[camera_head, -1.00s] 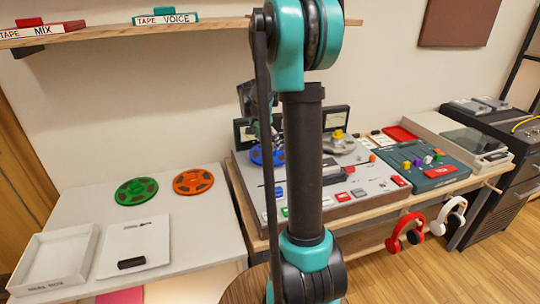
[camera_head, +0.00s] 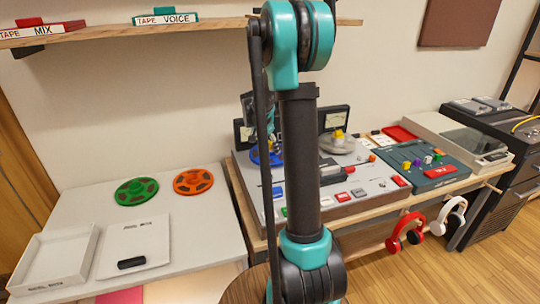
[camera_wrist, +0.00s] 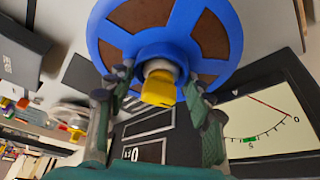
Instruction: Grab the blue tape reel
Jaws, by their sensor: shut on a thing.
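The blue tape reel (camera_head: 256,159) is on the left part of the grey tape machine (camera_head: 345,168), partly hidden by my arm in the head view. In the wrist view the blue reel (camera_wrist: 222,22) fills the top, with brown tape in its openings and a grey and yellow piece (camera_wrist: 158,88) at its centre. My gripper (camera_wrist: 157,90) has one finger on each side of the reel's raised blue hub and is shut on it. The exact finger contact is partly hidden. I cannot tell whether the reel is lifted.
A green reel (camera_head: 136,191) and an orange reel (camera_head: 193,181) lie on the white table at left, with an open white box (camera_head: 50,270). A dial meter (camera_wrist: 262,115) stands close to my right finger. A teal mixer (camera_head: 432,172) is at right.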

